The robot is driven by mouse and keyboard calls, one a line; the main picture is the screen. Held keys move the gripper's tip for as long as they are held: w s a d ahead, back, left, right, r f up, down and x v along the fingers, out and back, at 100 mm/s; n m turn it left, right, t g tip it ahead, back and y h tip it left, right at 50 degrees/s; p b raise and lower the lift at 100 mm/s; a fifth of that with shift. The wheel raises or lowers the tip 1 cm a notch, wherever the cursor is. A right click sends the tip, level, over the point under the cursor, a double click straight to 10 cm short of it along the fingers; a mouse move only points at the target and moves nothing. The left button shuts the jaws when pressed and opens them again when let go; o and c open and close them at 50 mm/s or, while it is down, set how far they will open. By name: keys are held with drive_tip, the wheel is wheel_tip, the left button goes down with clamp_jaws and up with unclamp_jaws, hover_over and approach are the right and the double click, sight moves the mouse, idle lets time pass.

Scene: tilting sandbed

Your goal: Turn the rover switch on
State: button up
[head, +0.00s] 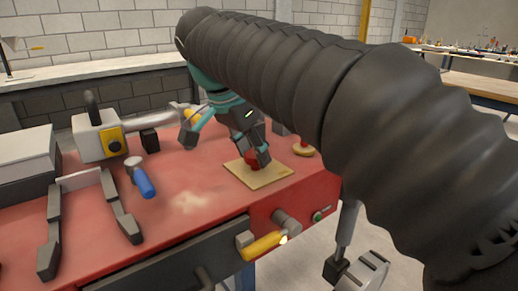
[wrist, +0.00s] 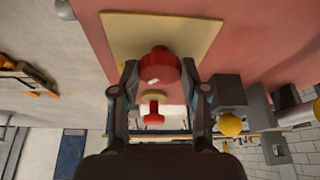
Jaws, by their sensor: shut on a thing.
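A red knob (head: 251,157) stands on a flat tan plate (head: 262,180) at the right part of the red table top. My gripper (head: 257,161) reaches down from above, its fingers around the red knob. In the wrist view the red knob (wrist: 160,66) sits between the two fingertips of my gripper (wrist: 159,68), with the tan plate (wrist: 150,22) beyond. My gripper is shut on the knob. No label names the rover switch, so I cannot tell for sure that this knob is it.
A second red knob on a round tan base (head: 303,149) stands close by on the right. A yellow handle (head: 262,245) and a green button (head: 320,215) are on the table's front. A blue-handled tool (head: 144,182) and a dark U-shaped frame (head: 122,215) lie left.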

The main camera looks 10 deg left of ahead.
drive_tip(key=shift+f+m, duration=0.1)
drive_tip(key=shift+m, duration=0.5)
drive_tip(key=shift+g, duration=0.3)
drive_tip(key=o, duration=1.1)
drive_tip(key=shift+o, duration=0.2)
drive_tip(key=v, duration=0.7)
drive_tip(key=shift+a+r, duration=0.2)
drive_tip(key=shift+s, duration=0.1)
